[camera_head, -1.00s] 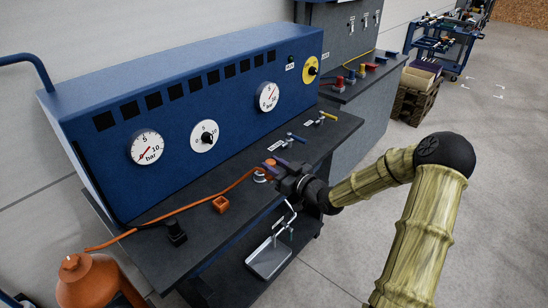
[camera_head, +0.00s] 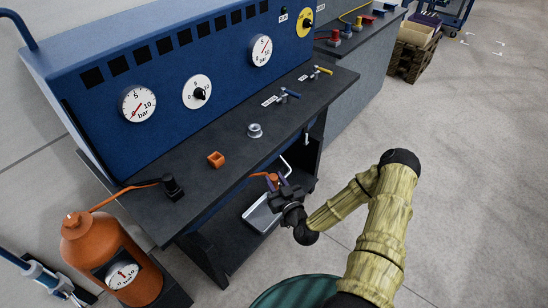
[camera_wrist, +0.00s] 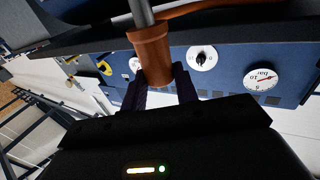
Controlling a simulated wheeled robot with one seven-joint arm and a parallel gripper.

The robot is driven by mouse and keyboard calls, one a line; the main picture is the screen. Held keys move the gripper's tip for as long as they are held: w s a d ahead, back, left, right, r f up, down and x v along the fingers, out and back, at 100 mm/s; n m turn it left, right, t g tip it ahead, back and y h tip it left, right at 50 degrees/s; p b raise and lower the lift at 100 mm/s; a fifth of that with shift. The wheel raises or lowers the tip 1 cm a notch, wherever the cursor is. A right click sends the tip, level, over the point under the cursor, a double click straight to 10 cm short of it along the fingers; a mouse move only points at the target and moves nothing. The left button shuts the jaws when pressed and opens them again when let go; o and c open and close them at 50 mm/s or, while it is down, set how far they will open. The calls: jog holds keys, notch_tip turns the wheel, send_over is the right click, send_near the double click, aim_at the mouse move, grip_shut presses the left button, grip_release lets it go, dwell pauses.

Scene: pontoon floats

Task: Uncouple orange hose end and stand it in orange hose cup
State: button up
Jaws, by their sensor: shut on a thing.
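My gripper (camera_head: 276,186) is shut on the orange hose end (camera_head: 272,178), in front of and below the bench's front edge. In the wrist view the hose end (camera_wrist: 152,52) is an orange cylinder between my two dark fingers (camera_wrist: 158,82), with a grey metal tube at its upper end and the orange hose (camera_wrist: 195,8) running off to the right. The silver coupling (camera_head: 254,130) on the bench stands bare, apart from the hose end. The orange hose cup (camera_head: 216,159), a small square open holder, is on the bench left of the coupling and looks empty.
A black fitting (camera_head: 173,187) stands at the bench's left end by the hose, near an orange bottle (camera_head: 88,238) with a gauge. Blue and yellow valves (camera_head: 290,93) are to the right. A metal tray (camera_head: 262,214) is below my gripper. The bench top around the cup is clear.

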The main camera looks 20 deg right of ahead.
jog(key=s+a+f+m+h, duration=0.1)
jog(key=s+f+m+h, duration=0.1)
jog(key=s+f, duration=0.4)
jog(key=shift+a+f+h, duration=0.2)
jog(key=shift+f+h, duration=0.5)
jog(key=shift+f, duration=0.1)
jog(key=shift+s+d, duration=0.15)
jog(key=shift+s, duration=0.05)
